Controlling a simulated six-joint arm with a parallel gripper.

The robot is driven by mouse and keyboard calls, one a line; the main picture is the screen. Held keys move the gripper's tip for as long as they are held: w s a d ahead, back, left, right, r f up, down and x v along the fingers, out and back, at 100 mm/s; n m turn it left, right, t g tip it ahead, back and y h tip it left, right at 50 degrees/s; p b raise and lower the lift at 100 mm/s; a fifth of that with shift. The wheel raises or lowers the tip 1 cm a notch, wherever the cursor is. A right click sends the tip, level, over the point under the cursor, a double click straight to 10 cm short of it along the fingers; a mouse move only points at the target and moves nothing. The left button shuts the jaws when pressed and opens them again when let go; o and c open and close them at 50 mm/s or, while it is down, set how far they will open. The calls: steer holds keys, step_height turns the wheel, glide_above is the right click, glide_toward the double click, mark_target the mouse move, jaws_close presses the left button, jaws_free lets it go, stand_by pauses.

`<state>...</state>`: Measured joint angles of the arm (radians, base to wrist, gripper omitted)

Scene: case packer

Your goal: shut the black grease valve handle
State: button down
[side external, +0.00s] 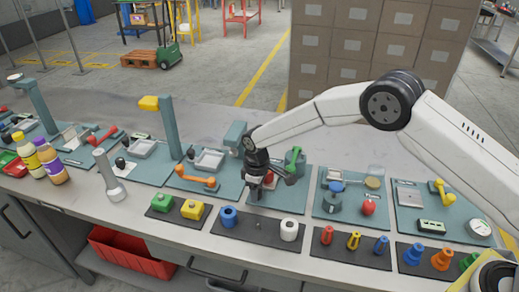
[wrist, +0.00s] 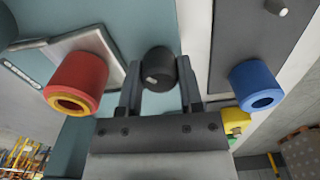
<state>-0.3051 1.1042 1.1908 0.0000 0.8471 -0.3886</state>
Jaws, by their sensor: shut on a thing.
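In the wrist view a black rounded handle end (wrist: 158,68) with a small pale mark stands between my fingers; I take it for the black grease valve handle. My gripper (wrist: 158,88) is shut on it, one finger on each side. In the side view my gripper (side external: 254,192) is low over the front of a teal panel (side external: 291,198) near the middle of the bench. The handle cannot be made out there, and how far it is turned cannot be told.
In the wrist view a red cylinder (wrist: 77,82) is left of my fingers and a blue hollow cylinder (wrist: 255,85) is right. In the side view a green handle (side external: 292,166), an orange handle (side external: 197,181) and a white roll (side external: 289,230) are close to my gripper.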

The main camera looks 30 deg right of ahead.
steer(key=shift+n, duration=1.2)
steer(key=shift+c, duration=1.2)
jaws_free()
steer(key=shift+r, duration=0.15)
steer(key=shift+r, duration=3.8)
steer(key=shift+c, duration=0.2)
